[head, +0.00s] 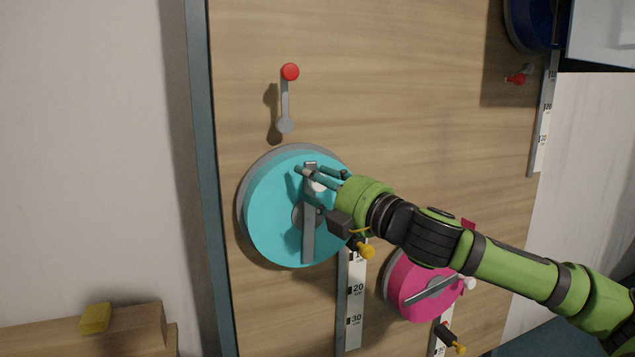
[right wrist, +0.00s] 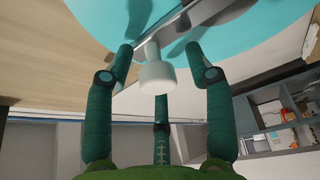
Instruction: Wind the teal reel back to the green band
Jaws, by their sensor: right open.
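The teal reel (head: 268,220) is mounted on the upright wooden board, with a grey crank bar (head: 308,240) across its face. My right gripper (head: 318,180) is at the upper end of the crank, in front of the reel. In the right wrist view the open fingers (right wrist: 160,75) stand around the white crank knob (right wrist: 157,72), with gaps between them and the knob. The teal reel (right wrist: 240,40) fills the top of that view. A scale strip (head: 354,300) with numbers hangs below the reel. I cannot make out a green band. My left gripper is not in view.
A red-knobbed lever (head: 287,95) sits on the board above the teal reel. A pink reel (head: 410,290) is at the lower right, behind my right arm. A dark blue reel (head: 528,25) is at the upper right. A yellow block (head: 96,318) lies on a wooden ledge at the lower left.

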